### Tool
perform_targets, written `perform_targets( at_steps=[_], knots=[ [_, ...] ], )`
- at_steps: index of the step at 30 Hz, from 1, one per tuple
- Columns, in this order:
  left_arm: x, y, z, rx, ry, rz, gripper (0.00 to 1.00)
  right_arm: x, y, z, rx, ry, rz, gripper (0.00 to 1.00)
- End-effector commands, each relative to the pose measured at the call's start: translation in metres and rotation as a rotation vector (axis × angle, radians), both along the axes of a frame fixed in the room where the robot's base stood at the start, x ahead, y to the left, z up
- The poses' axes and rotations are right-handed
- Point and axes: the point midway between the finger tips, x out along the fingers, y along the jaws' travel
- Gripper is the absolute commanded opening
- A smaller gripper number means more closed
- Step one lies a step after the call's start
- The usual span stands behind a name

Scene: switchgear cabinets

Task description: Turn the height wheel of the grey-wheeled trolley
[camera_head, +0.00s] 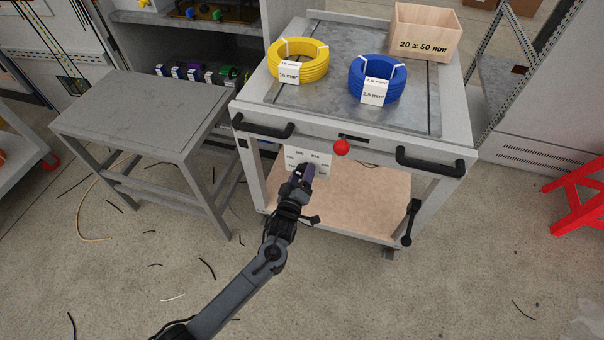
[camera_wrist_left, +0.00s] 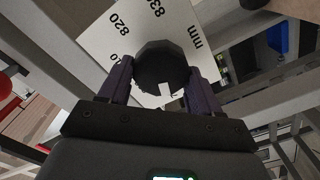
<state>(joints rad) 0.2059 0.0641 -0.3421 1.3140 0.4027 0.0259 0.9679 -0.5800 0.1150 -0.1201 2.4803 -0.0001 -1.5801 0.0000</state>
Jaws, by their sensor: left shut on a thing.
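The trolley (camera_head: 345,127) stands ahead of me, with a grey metal top and two black handles at its front. A white scale card with height numbers and "mm" (camera_wrist_left: 100,45) is below its front edge; the card also shows in the head view (camera_head: 322,158). My left gripper (camera_head: 302,171) is in front of this card. In the left wrist view, its two fingers are on either side of a dark, faceted round wheel (camera_wrist_left: 160,62), shut on it. The wheel is hidden by the gripper in the head view. My right gripper is not in view.
A yellow coil (camera_head: 299,60), a blue coil (camera_head: 377,78) and a wooden box (camera_head: 424,32) are on the trolley top. A red knob (camera_head: 341,147) sits right of my gripper. A grey table (camera_head: 145,112) stands left. Cable scraps lie on the floor.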

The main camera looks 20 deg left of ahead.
Motion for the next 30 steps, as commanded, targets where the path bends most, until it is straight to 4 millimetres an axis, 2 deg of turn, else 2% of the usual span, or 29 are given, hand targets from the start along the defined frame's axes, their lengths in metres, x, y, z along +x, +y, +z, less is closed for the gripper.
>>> perform_targets(
  at_steps=[15,16,20,30],
  knots=[
    [-0.0001,0.0002,-0.0009,-0.021,0.0,0.001,0.33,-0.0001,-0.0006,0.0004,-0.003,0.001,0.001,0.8],
    [-0.0001,0.0002,-0.0009,-0.021,0.0,0.001,0.68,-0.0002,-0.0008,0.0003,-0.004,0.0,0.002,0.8],
    [-0.0001,0.0002,-0.0008,-0.02,0.0,0.0,0.87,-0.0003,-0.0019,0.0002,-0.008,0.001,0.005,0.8],
    [-0.0021,-0.0002,0.0002,-0.02,0.0,0.0,0.87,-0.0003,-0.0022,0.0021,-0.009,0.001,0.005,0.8]
  ],
)
